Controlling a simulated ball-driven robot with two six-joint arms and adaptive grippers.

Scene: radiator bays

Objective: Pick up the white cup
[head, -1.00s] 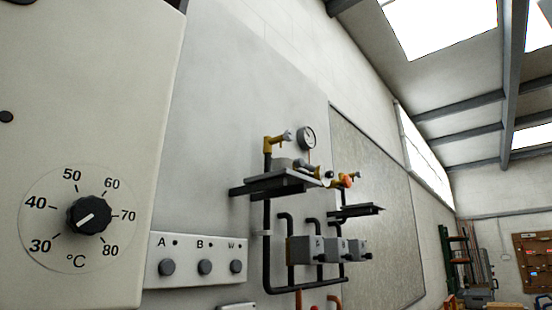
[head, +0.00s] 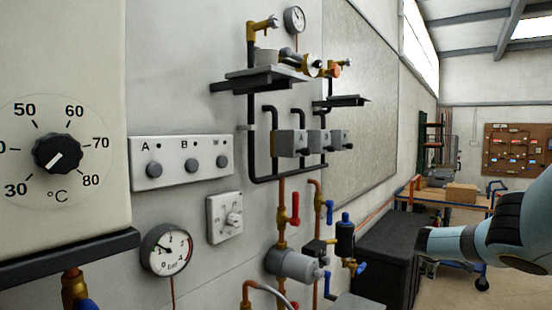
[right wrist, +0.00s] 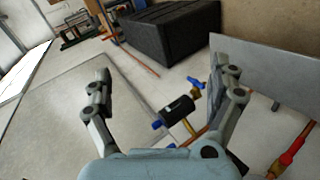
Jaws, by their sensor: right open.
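I cannot clearly make out a white cup in either view. A small pale grey-white cylinder (head: 267,57) stands on the dark wall shelf (head: 262,80) in the head view; it is too small to tell whether it is a cup. My right arm (head: 490,242) comes in from the right edge of the head view, well apart from that shelf. In the right wrist view my right gripper (right wrist: 163,78) is open, with nothing between its fingers. My left gripper is not in view.
The wall carries a control box with a dial (head: 58,152), a button panel (head: 182,160), a pressure gauge (head: 166,250), pipes and valves. A black chest (head: 388,255) stands by the wall, also seen in the right wrist view (right wrist: 172,42). Some floor shows at the right.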

